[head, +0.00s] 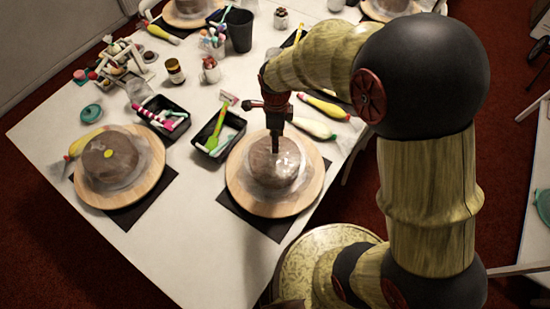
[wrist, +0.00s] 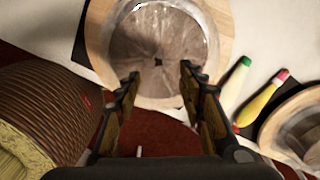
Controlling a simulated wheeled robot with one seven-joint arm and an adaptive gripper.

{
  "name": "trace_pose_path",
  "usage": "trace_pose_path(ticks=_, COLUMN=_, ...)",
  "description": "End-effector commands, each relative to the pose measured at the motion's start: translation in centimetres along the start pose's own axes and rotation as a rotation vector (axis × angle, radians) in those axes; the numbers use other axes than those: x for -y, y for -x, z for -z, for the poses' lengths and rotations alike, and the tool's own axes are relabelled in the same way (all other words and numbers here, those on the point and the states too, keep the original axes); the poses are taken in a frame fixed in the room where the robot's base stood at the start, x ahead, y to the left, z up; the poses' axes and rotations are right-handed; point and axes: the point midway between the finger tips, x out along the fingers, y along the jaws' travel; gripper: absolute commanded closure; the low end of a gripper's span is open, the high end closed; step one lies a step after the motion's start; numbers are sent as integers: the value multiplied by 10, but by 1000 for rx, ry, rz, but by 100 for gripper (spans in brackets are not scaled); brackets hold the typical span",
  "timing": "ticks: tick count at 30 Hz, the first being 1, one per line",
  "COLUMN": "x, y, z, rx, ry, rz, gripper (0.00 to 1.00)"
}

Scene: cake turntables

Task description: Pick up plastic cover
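A clear plastic cover (head: 272,163) lies over a brown round cake on a wooden turntable (head: 246,197) near the table's front edge. In the wrist view the crinkled cover (wrist: 160,50) fills the middle of the wooden turntable (wrist: 222,14), with a small dark spot near its centre. My gripper (head: 275,152) points down just over the cover in the head view. In the wrist view my gripper (wrist: 159,80) has its two fingers spread apart with nothing between them. Whether the fingertips touch the cover is unclear.
A second covered cake (head: 109,157) on a turntable (head: 96,198) stands to the left. Black trays with tools (head: 217,137) and piping bags (head: 322,107) lie behind and beside my gripper. The white table (head: 197,252) is clear at the front.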

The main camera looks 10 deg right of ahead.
Motion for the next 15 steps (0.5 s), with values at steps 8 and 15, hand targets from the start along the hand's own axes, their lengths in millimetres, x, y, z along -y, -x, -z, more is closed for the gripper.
trace_pose_path(ticks=8, x=-2, y=-27, z=-2, rx=-1, ry=2, rz=-1, gripper=60)
trace_pose_path(ticks=15, x=-1, y=-55, z=-3, rx=1, ry=2, rz=1, gripper=60)
